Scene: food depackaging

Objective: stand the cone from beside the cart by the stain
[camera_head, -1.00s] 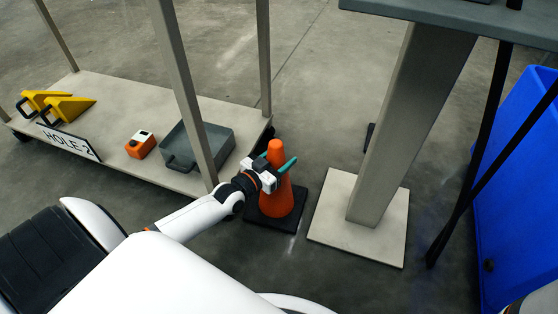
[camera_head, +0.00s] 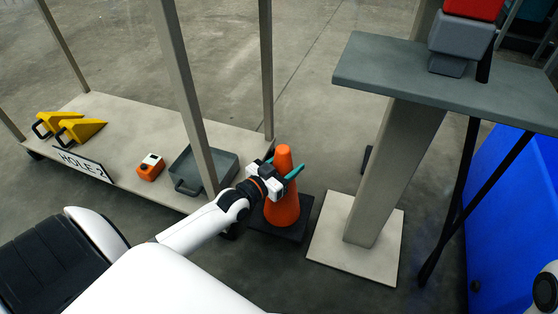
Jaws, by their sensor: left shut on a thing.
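The orange cone (camera_head: 284,209) with its black square base (camera_head: 297,230) stands upright beside the right end of the cart (camera_head: 122,113). My left gripper (camera_head: 283,172) is shut on the cone's upper part, with teal fingertips on either side of it. The arm covers the left part of the cone and its base. I cannot tell whether the base touches the floor. I cannot make out a clear stain on the floor. My right gripper is not in view.
A grey post on a pale square foot (camera_head: 330,259) stands close right of the cone, carrying a grey top (camera_head: 380,70). A blue bin (camera_head: 510,220) is at the right. The cart holds yellow wedges (camera_head: 83,130), an orange box (camera_head: 150,168) and a grey tray (camera_head: 212,163).

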